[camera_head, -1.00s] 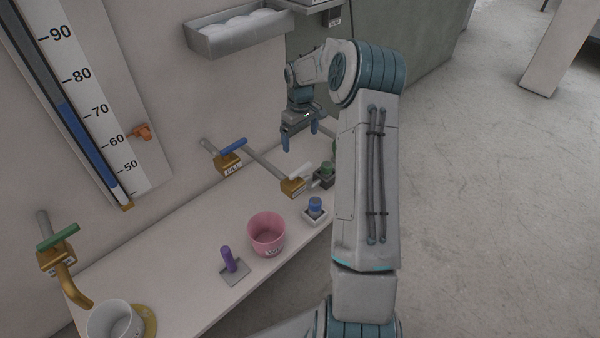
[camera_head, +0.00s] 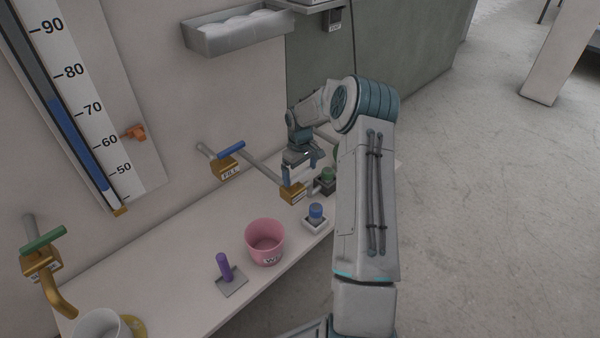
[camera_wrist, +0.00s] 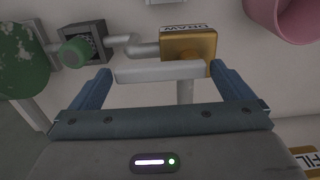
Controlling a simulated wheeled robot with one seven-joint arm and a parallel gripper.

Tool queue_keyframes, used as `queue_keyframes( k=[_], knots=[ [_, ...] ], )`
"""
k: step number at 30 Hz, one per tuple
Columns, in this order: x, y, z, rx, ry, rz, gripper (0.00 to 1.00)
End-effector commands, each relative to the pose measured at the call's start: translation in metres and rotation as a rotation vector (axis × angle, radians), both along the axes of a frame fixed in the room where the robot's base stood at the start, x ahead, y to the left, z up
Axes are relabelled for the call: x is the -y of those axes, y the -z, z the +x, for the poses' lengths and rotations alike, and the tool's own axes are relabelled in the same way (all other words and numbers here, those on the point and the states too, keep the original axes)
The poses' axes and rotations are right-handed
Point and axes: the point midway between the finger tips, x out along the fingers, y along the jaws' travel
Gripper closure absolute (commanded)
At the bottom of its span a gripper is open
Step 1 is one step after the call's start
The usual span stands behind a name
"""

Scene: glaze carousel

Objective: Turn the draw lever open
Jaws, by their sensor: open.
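The draw valve is a brass block (camera_head: 292,194) on the pipe above the bench; in the wrist view its brass body (camera_wrist: 189,43) carries a DRAW label. Its pale grey lever (camera_wrist: 160,72) lies crosswise in the wrist view, pivoting on the block at its right part. My gripper (camera_wrist: 160,78) is open, with one blue finger past each end of the lever, and nothing is gripped. In the head view my gripper (camera_head: 300,172) is just above the draw valve and hides most of the lever.
A green knob (camera_wrist: 74,53) on a dark box is close left of the lever in the wrist view. The fill valve (camera_head: 226,167) has a blue lever. A pink cup (camera_head: 265,242), purple-handled tool (camera_head: 223,267) and blue-topped item (camera_head: 315,214) stand on the bench.

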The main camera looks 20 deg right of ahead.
Motion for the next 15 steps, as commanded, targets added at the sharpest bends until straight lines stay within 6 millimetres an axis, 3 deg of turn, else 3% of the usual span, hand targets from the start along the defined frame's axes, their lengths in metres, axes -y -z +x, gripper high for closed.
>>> queue_keyframes(
  k=[5,10,15],
  knots=[
    [-0.0001,-0.0003,0.0000,0.000,0.000,0.000,0.03],
    [-0.0001,-0.0003,-0.0001,0.000,0.000,0.000,0.50],
    [-0.0001,-0.0007,-0.0004,-0.001,0.007,0.000,0.51]
  ],
)
